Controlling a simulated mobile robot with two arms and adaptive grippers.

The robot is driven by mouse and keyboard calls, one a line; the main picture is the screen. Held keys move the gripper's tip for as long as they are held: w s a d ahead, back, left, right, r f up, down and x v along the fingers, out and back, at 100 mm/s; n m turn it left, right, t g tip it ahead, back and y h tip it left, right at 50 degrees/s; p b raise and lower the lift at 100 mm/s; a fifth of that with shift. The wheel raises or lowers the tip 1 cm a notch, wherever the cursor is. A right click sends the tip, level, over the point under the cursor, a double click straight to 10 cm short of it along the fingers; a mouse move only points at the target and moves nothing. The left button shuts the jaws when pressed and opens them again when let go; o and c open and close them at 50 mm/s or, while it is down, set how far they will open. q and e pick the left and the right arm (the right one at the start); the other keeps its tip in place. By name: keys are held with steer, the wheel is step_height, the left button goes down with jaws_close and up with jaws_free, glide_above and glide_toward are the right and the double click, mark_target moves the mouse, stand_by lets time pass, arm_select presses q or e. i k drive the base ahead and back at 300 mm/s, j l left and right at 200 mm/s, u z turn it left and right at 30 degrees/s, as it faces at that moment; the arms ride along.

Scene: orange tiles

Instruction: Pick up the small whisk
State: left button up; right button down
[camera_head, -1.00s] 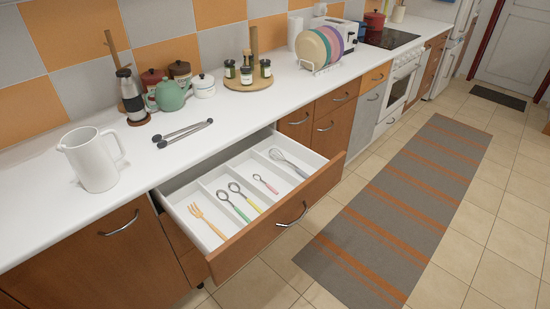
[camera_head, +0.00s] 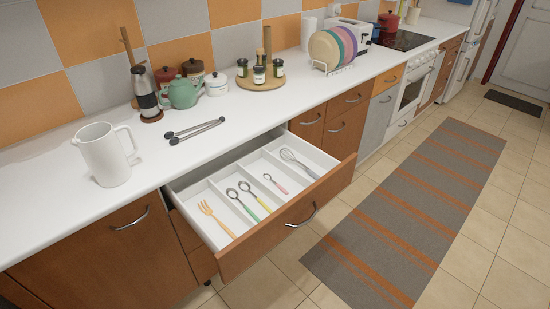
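The small whisk (camera_head: 298,162) lies in the far right compartment of the open drawer (camera_head: 262,238). It has a wire head and a thin metal handle, and lies at a slant. Nothing covers it. Neither of my grippers shows in the head view.
The drawer also holds a small pink-handled spoon (camera_head: 275,183), two larger spoons and an orange fork (camera_head: 216,219), split by white dividers. Tongs (camera_head: 196,130) and a white pitcher (camera_head: 105,154) are on the counter. The striped rug (camera_head: 405,215) and tiled floor before the drawer are clear.

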mark_target(314, 174)
steer(key=i+l+u, duration=0.2)
steer(key=u, duration=0.3)
steer(key=i+l+u, duration=0.1)
steer(key=l+u, duration=0.4)
steer(key=j, duration=0.1)
